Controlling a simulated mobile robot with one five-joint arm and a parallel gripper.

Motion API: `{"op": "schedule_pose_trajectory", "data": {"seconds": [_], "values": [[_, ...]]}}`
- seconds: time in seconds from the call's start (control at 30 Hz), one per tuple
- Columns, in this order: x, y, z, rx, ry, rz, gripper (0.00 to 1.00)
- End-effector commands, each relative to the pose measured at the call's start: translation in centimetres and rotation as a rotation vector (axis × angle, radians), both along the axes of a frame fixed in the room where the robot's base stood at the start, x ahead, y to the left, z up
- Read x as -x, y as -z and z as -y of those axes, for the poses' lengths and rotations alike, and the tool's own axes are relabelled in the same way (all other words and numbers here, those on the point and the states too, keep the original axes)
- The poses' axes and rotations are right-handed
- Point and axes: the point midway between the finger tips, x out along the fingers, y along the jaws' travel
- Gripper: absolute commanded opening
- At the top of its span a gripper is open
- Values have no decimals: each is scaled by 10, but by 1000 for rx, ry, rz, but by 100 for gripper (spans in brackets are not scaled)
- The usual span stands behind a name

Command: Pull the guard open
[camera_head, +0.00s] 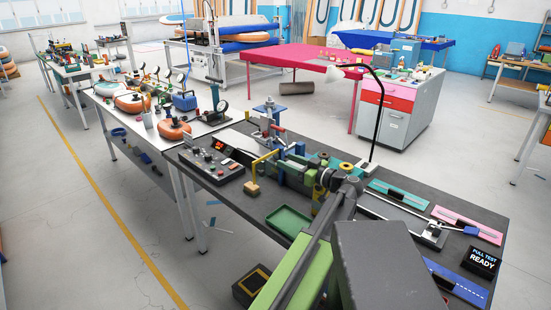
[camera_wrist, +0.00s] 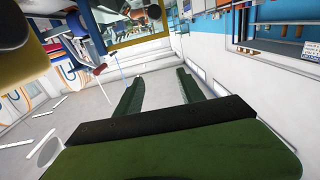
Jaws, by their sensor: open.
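My gripper (camera_wrist: 156,76) is open in the wrist view, with its two dark green fingers apart and nothing visible between them. A yellow-edged frame (camera_wrist: 140,41) lies beyond the fingertips, towards the top of that view; it looks like the guard, but I cannot be sure. In the head view, a thin yellow bar (camera_head: 265,158) rises by the bench machine (camera_head: 293,174), perhaps part of the same guard. My arm reaches over the bench to this machine and hides part of it. In the head view, I cannot clearly separate my fingers from the machine's green parts.
The dark bench (camera_head: 238,203) carries a control box (camera_head: 211,168), a green tray (camera_head: 289,221), a lamp (camera_head: 377,110) and a "PULL TEST READY" display (camera_head: 482,261). Open floor lies left of the bench.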

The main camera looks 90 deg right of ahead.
Motion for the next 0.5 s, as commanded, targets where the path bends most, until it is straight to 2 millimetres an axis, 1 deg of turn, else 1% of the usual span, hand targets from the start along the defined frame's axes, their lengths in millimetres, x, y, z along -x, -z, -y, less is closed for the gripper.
{"op": "schedule_pose_trajectory", "data": {"seconds": [0.03,0.2,0.5], "values": [[8,-10,-4,0,3,0,46],[22,-16,-13,0,2,0,46],[24,-15,-14,0,1,0,46]]}}
